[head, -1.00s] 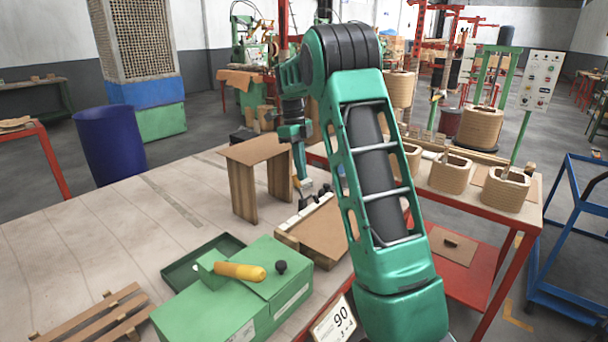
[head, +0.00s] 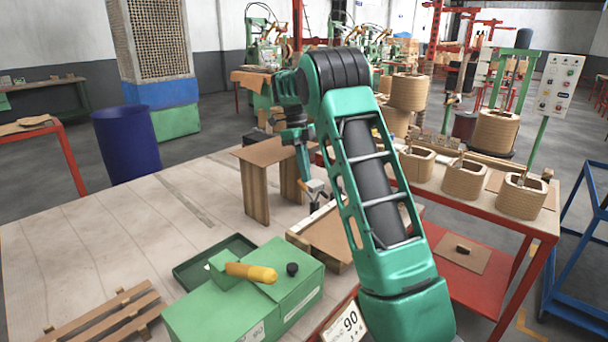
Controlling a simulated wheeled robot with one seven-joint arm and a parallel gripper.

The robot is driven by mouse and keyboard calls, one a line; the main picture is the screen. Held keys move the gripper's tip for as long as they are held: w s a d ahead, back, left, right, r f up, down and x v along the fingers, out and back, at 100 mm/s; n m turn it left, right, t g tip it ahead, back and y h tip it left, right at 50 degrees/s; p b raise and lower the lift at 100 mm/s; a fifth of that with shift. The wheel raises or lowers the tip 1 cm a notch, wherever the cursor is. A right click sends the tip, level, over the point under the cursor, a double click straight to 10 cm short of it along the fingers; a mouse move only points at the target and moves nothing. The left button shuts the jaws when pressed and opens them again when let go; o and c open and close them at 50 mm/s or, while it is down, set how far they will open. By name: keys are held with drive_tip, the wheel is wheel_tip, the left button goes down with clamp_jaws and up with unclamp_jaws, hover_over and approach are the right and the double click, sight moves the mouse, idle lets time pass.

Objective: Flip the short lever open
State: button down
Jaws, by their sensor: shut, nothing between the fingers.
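A green box (head: 280,305) stands on the near edge of the pale table. On its top are a long yellow handle (head: 250,272) on a green mount and a short black knob (head: 292,269) to its right. I cannot tell for certain which part is the short lever. My gripper (head: 318,206) is beyond the box, just right of the small wooden stand, over the board by the table's right edge. It is shut and empty. Its fingertips are small and partly hidden by my arm, and it is well apart from the knob and handle.
A green tray (head: 214,262) lies behind the box, and wooden slats (head: 110,318) lie to its left. A wooden stand (head: 268,165) rises near my gripper. A red table (head: 545,225) with several wound coils is at right. The table's left middle is clear.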

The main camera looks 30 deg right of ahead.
idle(0.3)
drive_tip(key=v, duration=1.1)
drive_tip(key=shift+w+d+r, duration=0.15)
drive_tip(key=shift+w+d, duration=0.2)
drive_tip(key=shift+w, duration=0.15)
